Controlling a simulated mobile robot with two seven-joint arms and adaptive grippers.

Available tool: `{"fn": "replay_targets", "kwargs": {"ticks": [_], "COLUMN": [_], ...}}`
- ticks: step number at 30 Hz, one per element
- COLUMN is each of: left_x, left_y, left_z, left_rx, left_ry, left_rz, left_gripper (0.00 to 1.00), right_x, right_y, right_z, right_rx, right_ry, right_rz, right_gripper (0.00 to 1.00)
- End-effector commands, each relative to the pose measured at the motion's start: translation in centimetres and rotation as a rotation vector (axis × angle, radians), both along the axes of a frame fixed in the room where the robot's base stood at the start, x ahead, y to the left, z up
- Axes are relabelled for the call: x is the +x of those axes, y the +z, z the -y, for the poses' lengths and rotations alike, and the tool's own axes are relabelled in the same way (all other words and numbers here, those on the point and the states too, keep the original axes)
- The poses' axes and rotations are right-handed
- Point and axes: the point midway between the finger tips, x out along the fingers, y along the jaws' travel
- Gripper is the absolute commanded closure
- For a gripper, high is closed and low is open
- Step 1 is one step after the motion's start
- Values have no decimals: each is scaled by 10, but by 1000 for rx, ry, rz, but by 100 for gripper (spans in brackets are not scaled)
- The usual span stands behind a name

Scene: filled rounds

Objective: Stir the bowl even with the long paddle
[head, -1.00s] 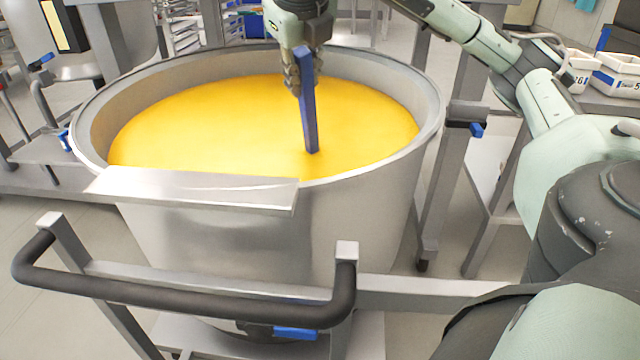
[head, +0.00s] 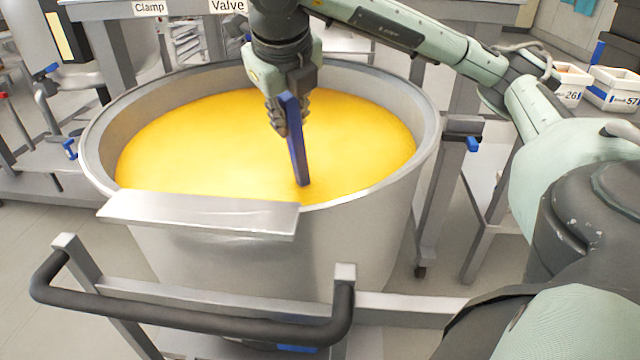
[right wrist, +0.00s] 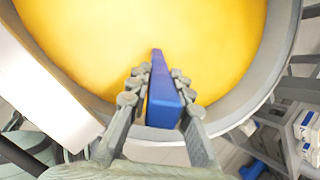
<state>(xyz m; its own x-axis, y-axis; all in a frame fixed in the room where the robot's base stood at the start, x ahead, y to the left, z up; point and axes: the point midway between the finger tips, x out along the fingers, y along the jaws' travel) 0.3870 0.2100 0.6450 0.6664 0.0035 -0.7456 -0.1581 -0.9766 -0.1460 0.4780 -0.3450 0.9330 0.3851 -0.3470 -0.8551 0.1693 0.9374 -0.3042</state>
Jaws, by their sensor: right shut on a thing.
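The large round metal bowl (head: 428,130) stands on a wheeled frame and holds a smooth yellow filling (head: 190,140). My right gripper (head: 285,118) is above the filling, right of the bowl's middle, and is shut on the long blue paddle (head: 297,150). The paddle leans a little, and its lower end is in or at the filling near the front wall; how deep it goes is hidden. In the right wrist view the paddle (right wrist: 163,100) sits between both fingers of the gripper (right wrist: 160,95). My left gripper is not in view.
A flat metal ledge (head: 200,214) lies across the bowl's front rim. A black push handle (head: 190,325) runs in front. Benches with blue-handled clamps stand at the left and right. White numbered bins (head: 612,88) sit at the upper right.

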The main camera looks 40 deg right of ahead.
Motion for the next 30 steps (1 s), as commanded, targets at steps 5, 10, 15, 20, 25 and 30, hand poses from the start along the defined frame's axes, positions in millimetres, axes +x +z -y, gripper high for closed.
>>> {"fn": "replay_targets", "kwargs": {"ticks": [5,10,15,20,25,30], "left_x": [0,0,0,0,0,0], "left_y": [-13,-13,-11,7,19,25], "left_z": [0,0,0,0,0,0], "left_rx": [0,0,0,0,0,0], "left_ry": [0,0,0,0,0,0], "left_rz": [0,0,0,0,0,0], "left_gripper": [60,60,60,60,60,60], "right_x": [-19,-22,-22,-22,-21,-21], "right_y": [-1,1,2,20,38,59], "right_z": [17,18,18,18,18,18], "right_rx": [0,1,1,1,0,-1], "right_ry": [-3,1,1,0,0,-1], "right_rz": [2,2,2,2,6,9], "right_gripper": [100,100,100,100,100,100]}}
